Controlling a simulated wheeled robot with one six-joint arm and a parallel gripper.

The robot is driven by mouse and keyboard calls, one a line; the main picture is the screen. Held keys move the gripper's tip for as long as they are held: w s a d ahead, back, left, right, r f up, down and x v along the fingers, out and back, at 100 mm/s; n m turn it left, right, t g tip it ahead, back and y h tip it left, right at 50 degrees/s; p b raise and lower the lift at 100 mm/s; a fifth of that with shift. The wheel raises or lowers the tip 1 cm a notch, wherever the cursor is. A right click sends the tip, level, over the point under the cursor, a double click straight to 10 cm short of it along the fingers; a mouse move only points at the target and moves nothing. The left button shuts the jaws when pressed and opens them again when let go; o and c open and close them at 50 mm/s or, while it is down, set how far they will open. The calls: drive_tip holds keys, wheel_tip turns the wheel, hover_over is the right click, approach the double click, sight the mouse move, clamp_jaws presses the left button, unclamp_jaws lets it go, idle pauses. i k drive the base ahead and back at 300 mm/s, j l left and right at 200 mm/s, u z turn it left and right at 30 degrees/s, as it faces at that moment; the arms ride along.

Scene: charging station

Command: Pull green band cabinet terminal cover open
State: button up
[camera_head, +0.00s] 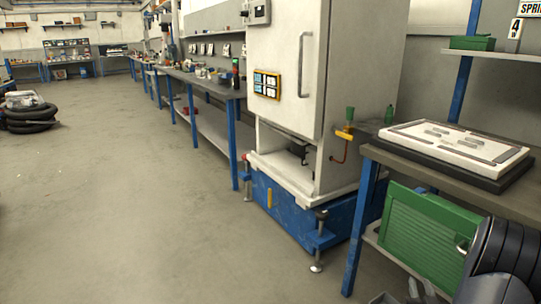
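A green ribbed panel (425,238) with a silver curved handle (462,246) stands under the workbench at the lower right. I cannot tell whether it belongs to the green band cabinet, and no cover marked with a green band shows clearly. A tall white cabinet (345,70) with a long vertical handle (302,65) stands in the middle, its door shut. Grey parts at the bottom edge (418,292) look like my gripper, below and in front of the green panel. They are cut off by the frame, so its opening and any contents are hidden. My dark arm is at the lower right.
The right workbench (400,162) carries a white flat case (452,143); its blue leg (358,235) stands left of the green panel. The white cabinet's blue base (325,225) has protruding feet. A long workbench (205,82) runs behind. The floor at left is open, with black hoses (30,115) beyond.

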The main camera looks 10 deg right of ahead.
sight(310, 154)
drive_tip(key=i+j+u, duration=0.35)
drive_tip(key=i, duration=0.45)
drive_tip(key=i+u, duration=0.35)
drive_tip(key=i, duration=0.45)
drive_tip(key=i+j+z, duration=0.1)
drive_tip(key=i+z, duration=0.35)
drive_tip(key=i+j+z, duration=1.35)
drive_tip(key=j, duration=0.15)
